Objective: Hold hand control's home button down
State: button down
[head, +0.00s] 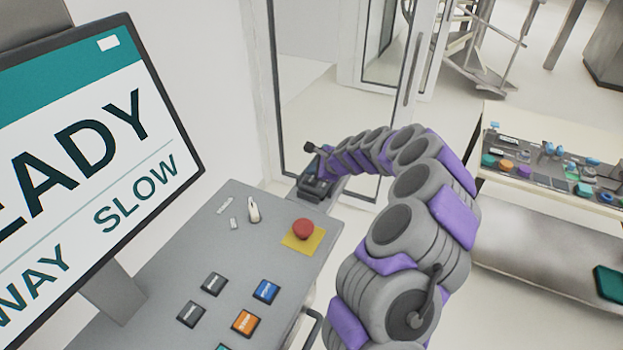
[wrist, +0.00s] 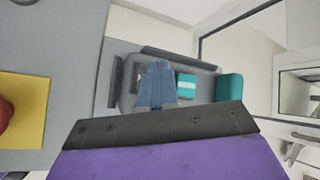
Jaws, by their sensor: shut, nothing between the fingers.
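The hand control (head: 313,190) is a dark unit at the far right corner of the grey console, partly covered by the end of my arm in the head view. In the wrist view the hand control (wrist: 127,95) shows a grey body with dark edges, a teal and white patch (wrist: 186,86) and a teal block (wrist: 229,88) at its right end. No label is readable, so I cannot tell which part is the home button. My gripper (wrist: 156,84) is shut and empty, its blue-grey fingers over the hand control, left of the teal and white patch. I cannot tell whether they touch it.
The console (head: 190,260) carries a red emergency knob on a yellow plate (head: 303,236), a pale selector knob (head: 253,210) and several square buttons. A large screen (head: 90,150) stands at the left, showing "SLOW". A glass door (head: 340,100) is behind the hand control. Another bench (head: 560,235) stands at right.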

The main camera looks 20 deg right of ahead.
jog(key=shift+f, duration=0.15)
jog(key=shift+f, duration=0.2)
jog(key=shift+s+f, duration=0.1)
jog(key=shift+f, duration=0.4)
dwell(1.7)
jog(key=shift+r, duration=0.1)
dwell(0.4)
jog(key=shift+r+p, duration=0.85)
notch_tip(320, 180, up, 5)
jog(key=p, duration=0.4)
dwell(0.4)
